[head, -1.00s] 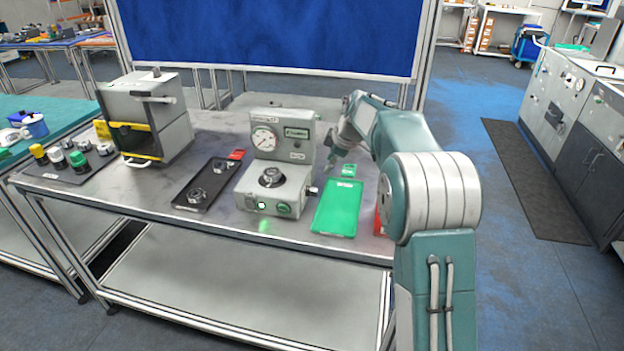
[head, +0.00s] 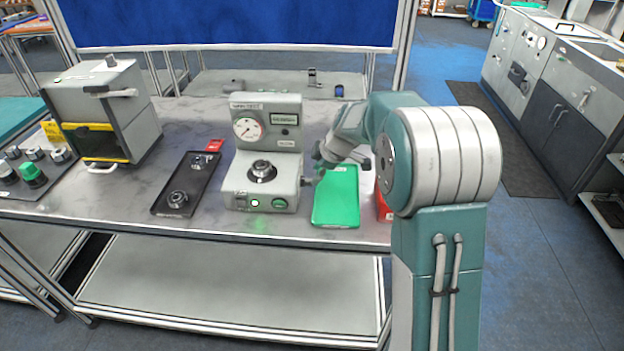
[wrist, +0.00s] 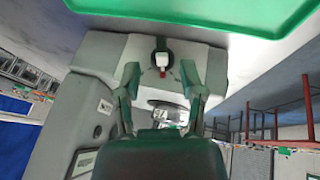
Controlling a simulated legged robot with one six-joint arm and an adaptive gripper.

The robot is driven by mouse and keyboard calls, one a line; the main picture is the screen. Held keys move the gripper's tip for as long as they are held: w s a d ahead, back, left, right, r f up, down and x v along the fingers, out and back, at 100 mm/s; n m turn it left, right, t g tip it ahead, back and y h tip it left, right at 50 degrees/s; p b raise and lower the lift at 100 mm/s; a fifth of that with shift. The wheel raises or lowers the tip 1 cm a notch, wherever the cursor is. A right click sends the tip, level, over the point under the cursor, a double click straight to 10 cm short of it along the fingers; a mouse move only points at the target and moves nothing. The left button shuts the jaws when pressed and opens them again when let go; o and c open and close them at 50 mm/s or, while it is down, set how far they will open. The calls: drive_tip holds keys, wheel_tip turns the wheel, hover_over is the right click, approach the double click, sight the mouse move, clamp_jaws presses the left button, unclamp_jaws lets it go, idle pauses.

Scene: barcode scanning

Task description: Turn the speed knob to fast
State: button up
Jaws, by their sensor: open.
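A grey bench machine (head: 235,185) stands on the table, with a gauge, a small display, a dark round dial (head: 262,171) on its base and a lit green button. My gripper (head: 312,174) is at the machine's right side. In the wrist view my gripper (wrist: 160,78) is open, with one finger on each side of a small knob (wrist: 162,60) on the grey side panel. This knob has a white face, a dark base and a red tip. I cannot tell whether the fingers touch it. No speed marking is readable.
A green tray (head: 336,205) lies just right of the machine, under my arm, with a red item (head: 384,208) beyond it. A grey box (head: 130,120) with a yellow-edged opening stands further left.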

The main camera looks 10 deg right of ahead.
sight(310, 179)
drive_tip(key=a+f, duration=0.1)
drive_tip(key=w+a+f, duration=0.1)
drive_tip(key=f, duration=0.1)
drive_tip(key=shift+w+a+f, duration=0.1)
drive_tip(key=shift+a+f, duration=0.05)
drive_tip(key=shift+a, duration=0.1)
drive_tip(key=shift+w+d+f, duration=0.1)
drive_tip(key=shift+f, duration=0.1)
drive_tip(key=shift+d, duration=0.55)
drive_tip(key=shift+a, duration=0.15)
clamp_jaws()
drive_tip(key=shift+a, duration=0.15)
